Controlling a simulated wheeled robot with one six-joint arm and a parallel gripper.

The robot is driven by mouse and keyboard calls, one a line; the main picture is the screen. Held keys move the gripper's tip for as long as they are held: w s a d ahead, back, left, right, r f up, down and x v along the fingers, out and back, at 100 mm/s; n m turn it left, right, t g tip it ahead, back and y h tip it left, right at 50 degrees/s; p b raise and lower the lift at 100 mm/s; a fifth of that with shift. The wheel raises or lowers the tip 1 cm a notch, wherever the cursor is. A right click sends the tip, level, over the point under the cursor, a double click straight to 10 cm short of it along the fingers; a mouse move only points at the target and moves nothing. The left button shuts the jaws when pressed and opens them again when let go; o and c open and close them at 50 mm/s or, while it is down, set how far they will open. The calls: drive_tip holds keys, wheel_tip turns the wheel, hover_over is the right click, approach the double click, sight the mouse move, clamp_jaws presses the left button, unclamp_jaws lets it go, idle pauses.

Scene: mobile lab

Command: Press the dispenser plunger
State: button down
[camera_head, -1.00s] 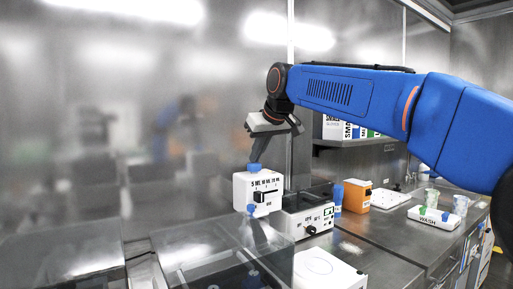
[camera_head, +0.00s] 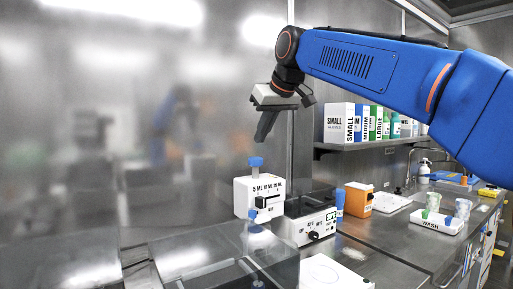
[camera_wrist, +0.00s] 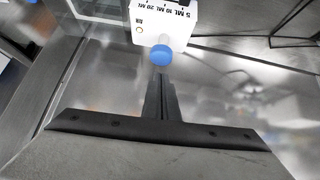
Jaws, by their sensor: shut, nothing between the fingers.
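The dispenser (camera_head: 258,196) is a white box with volume marks on its front. Its blue plunger (camera_head: 256,163) sticks up from the top. In the wrist view the blue plunger (camera_wrist: 161,55) lies just beyond my fingertips, with the white dispenser body (camera_wrist: 165,20) behind it. My gripper (camera_head: 262,138) is above the plunger, tilted, with a visible gap between them in the head view. Its fingers are shut together with nothing between them, as the wrist view (camera_wrist: 161,78) also shows.
A white device with a knob (camera_head: 308,226) stands beside the dispenser. An orange box (camera_head: 358,198) and a WASH rack (camera_head: 437,221) with cups are further right. A shelf (camera_head: 370,144) holds several boxes. A clear-topped box (camera_head: 215,262) is in front.

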drive_tip(key=shift+v, duration=2.7)
